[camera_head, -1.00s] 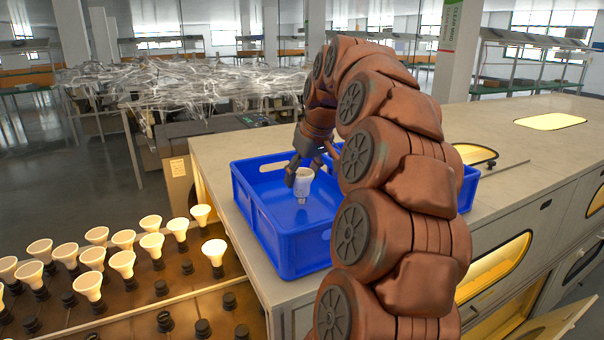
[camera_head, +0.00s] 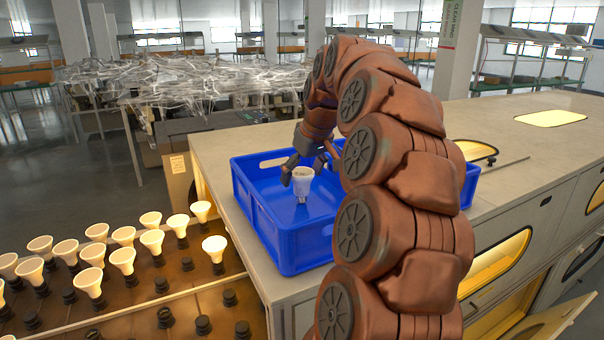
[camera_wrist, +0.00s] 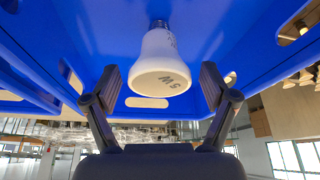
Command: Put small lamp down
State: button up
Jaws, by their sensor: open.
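The small lamp (camera_head: 302,183) is a white reflector bulb with a metal cap. It is inside the blue crate (camera_head: 308,250), cap down and wide face up. In the wrist view the lamp (camera_wrist: 160,65) shows its lettered face, and its cap meets the blue crate floor (camera_wrist: 100,25). My gripper (camera_head: 305,172) is over the crate with its fingers around the lamp. In the wrist view my gripper (camera_wrist: 160,78) is open, with a gap between each finger and the lamp. The far side of the lamp is hidden.
The crate stands on a grey bench top (camera_head: 400,130); its right part is hidden behind my arm. At the lower left a brown rack (camera_head: 130,300) holds several lit lamps and empty dark sockets. The rest of the crate floor in sight looks bare.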

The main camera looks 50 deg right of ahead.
jog(key=shift+r, duration=0.25)
jog(key=v, duration=1.2)
dwell(0.4)
dwell(0.6)
